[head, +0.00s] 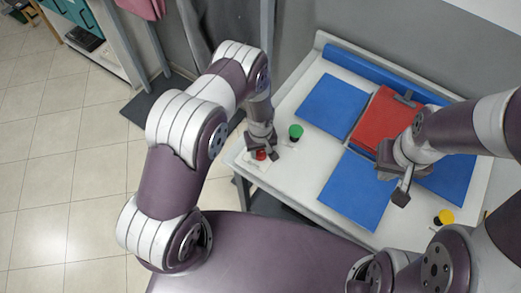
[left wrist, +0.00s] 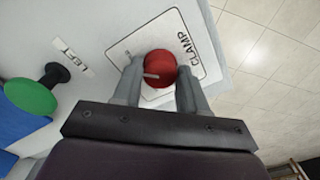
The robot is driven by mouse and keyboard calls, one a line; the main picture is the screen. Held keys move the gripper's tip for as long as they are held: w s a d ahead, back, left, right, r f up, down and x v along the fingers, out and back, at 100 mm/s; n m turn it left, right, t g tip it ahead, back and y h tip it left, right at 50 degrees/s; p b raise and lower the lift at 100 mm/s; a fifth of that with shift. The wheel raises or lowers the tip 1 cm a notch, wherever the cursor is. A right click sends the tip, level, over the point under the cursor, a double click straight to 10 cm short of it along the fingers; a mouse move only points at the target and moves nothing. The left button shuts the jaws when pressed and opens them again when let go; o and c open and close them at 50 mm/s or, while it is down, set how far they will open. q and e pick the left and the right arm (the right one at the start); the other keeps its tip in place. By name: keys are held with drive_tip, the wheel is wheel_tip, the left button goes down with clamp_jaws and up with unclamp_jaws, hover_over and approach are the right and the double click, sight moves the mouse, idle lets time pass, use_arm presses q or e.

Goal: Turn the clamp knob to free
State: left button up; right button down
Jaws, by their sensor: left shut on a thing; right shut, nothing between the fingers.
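The clamp knob (left wrist: 161,64) is round and red, on a white plate (left wrist: 136,42) lettered CLAMP. A pale pointer mark on it points left in the left wrist view. In the head view the red knob (head: 261,155) sits at the table's left corner, partly covered by my left gripper (head: 262,149). My left gripper (left wrist: 158,82) has one finger on each side of the knob and is shut on it. The plate's other markings are partly hidden by the fingers. My right gripper (head: 400,193) is shut and empty above the right part of the table.
A green button (head: 295,131), near a LEFT label (left wrist: 67,65), stands close to the knob. A yellow button (head: 445,217) is at the table's right. Blue pads (head: 333,104) and a red panel (head: 382,118) fill the middle. Tiled floor (head: 50,170) lies left.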

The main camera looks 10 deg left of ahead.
sight(260, 152)
use_arm(q)
drive_tip(key=n+b, duration=0.2)
drive_tip(key=n, duration=0.1)
drive_tip(key=shift+w+f, duration=0.1)
drive_tip(key=shift+f, duration=0.05)
drive_tip(key=n+b, duration=0.3)
drive_tip(key=n, duration=0.2)
drive_tip(key=shift+n, duration=0.3)
drive_tip(key=n+b, duration=0.1)
drive_tip(key=n, duration=0.3)
drive_tip(key=shift+n+b, duration=0.3)
drive_tip(key=shift+b, duration=0.05)
drive_tip(key=shift+r+n+b, duration=0.2)
drive_tip(key=shift+n+b, duration=0.35)
drive_tip(key=shift+n, duration=1.35)
drive_tip(key=o, duration=1.1)
drive_tip(key=shift+c, duration=0.2)
wheel_tip(260, 152, up, 13)
drive_tip(key=b, duration=0.2)
drive_tip(key=shift+f+b, duration=0.15)
drive_tip(key=shift+b, duration=0.25)
